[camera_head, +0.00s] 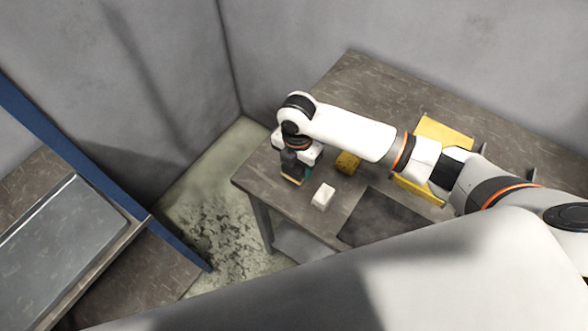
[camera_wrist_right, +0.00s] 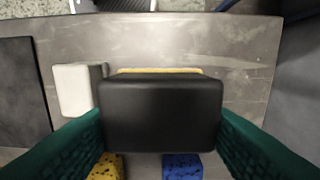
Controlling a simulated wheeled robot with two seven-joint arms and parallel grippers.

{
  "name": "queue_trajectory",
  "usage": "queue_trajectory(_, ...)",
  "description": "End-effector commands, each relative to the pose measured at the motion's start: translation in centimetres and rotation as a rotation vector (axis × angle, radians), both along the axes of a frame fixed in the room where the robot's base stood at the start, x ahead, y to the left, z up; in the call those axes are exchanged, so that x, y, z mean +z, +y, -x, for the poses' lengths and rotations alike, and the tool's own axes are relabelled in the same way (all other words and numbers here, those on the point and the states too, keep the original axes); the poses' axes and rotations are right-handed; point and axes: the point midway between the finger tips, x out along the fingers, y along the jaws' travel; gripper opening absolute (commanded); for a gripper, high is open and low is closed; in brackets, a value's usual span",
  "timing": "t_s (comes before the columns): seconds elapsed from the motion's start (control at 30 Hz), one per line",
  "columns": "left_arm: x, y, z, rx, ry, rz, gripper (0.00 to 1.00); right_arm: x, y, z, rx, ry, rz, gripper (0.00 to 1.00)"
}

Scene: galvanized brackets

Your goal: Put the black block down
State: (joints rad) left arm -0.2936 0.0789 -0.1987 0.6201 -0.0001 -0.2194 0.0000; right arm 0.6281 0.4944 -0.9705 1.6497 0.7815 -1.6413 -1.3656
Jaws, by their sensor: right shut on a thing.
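The black block (camera_wrist_right: 160,115) fills the middle of the right wrist view, between the green fingertips of my right gripper (camera_head: 297,172). That gripper is shut on it, pointing down over the table's corner in the head view. A thin pale yellow edge (camera_wrist_right: 160,71) shows just past the block; most of that thing is hidden, and I cannot tell whether the block touches it. A tan-yellow edge also shows below the gripper in the head view (camera_head: 292,180). My left gripper is out of view.
A white block (camera_head: 322,195) and a yellow speckled block (camera_head: 347,163) stand close by on the table (camera_head: 262,178). A blue block (camera_wrist_right: 182,166) sits near the yellow one. A dark flat panel (camera_head: 385,217) and a yellow thing (camera_head: 440,134) lie further right.

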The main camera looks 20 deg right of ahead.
Motion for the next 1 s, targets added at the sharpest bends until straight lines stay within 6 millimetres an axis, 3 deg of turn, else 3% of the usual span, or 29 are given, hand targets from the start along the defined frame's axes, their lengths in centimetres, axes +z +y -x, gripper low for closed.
queue_trajectory(0.1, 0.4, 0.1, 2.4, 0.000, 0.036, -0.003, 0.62, -1.5, 0.0, 0.0, -0.002, 0.001, -0.001, 0.36)
queue_trajectory(0.2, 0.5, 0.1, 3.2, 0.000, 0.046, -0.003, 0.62, -2.4, 0.0, 0.0, -0.001, 0.000, 0.000, 0.36)
queue_trajectory(0.4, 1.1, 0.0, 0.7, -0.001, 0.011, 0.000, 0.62, -5.1, 0.1, 0.0, -0.001, 0.000, 0.000, 0.36)
queue_trajectory(0.53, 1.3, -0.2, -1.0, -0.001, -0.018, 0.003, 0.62, -5.9, 0.0, 0.0, 0.000, -0.002, 0.000, 0.36)
queue_trajectory(0.83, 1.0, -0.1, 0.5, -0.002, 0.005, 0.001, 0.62, -6.2, 0.0, -0.1, 0.000, -0.002, 0.000, 0.36)
queue_trajectory(0.87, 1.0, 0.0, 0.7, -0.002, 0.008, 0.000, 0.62, -6.2, 0.0, -0.1, 0.000, -0.002, 0.000, 0.56)
queue_trajectory(1.0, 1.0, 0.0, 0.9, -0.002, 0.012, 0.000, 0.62, -6.1, 0.0, -0.1, 0.000, -0.002, 0.000, 0.76)
